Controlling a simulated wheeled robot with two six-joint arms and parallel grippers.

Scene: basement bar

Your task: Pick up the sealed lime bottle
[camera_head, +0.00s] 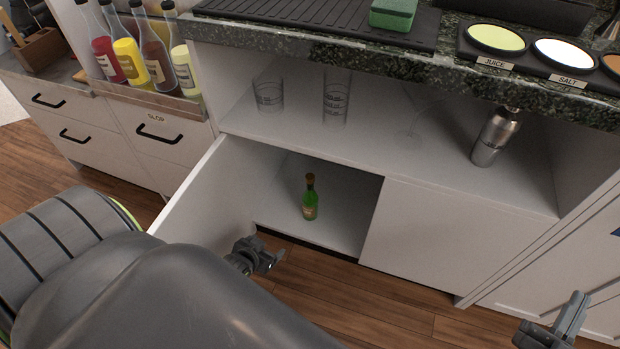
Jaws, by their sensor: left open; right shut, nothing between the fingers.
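A small green bottle (310,199) with a dark neck and a label stands upright on the floor of an open lower cabinet (341,224). It looks like the lime bottle; its label is too small to read. My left gripper (272,262) is open and empty, in front of the cabinet opening, below and to the left of the bottle and apart from it. My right gripper (577,318) is shut and empty at the lower right, well away from the bottle.
The cabinet door (200,200) stands open left of the opening. The closed door panel (430,235) bounds it on the right. The shelf above holds glasses (337,98) and a metal shaker (496,137). Several colourful bottles (131,60) stand at upper left. A granite counter (350,56) runs overhead.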

